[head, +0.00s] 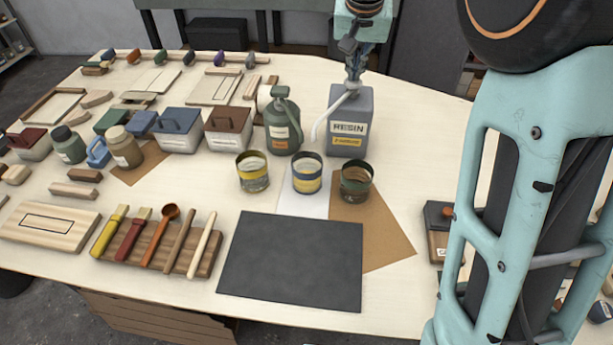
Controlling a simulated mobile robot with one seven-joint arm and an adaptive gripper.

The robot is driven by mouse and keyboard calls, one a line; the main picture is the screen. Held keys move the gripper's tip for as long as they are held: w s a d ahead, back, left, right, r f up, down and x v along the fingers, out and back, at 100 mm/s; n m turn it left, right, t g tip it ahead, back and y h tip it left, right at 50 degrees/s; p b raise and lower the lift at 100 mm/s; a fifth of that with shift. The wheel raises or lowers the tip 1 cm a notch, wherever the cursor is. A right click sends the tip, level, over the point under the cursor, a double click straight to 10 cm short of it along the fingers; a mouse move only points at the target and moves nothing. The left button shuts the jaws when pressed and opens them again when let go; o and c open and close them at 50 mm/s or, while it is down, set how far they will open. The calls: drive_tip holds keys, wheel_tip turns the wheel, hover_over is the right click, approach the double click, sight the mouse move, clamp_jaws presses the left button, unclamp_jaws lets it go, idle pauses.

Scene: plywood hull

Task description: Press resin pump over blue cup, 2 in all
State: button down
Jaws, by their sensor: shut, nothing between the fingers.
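The resin jug (349,137) is grey with a "RESIN" label and stands at the back right of the table. Its pale pump spout (321,121) curves to the left and down, ending near and above the back of the middle cup. That cup (307,179) has a blue band and a yellow band and stands upright on a white sheet. My gripper (354,76) is shut, pointing down over the top of the jug at the pump head. The fingers hide the pump head, so I cannot tell whether they touch it.
A yellow-banded cup (253,178) and a dark green cup (357,188) flank the blue one. A green pump bottle (283,130) stands left of the jug. A dark mat (291,260) lies in front. Tools and boxes crowd the left side.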

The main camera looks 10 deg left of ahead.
drive_tip(key=shift+s+f, duration=0.1)
drive_tip(key=shift+r+p, duration=1.25)
drive_tip(key=shift+r, duration=0.1)
drive_tip(key=shift+f, duration=0.1)
drive_tip(key=shift+f+b, duration=1.05)
drive_tip(key=shift+f, duration=0.3)
drive_tip(key=shift+r+p, duration=1.2)
drive_tip(key=shift+r, duration=0.3)
wheel_tip(320, 180, up, 6)
drive_tip(key=p, duration=0.5)
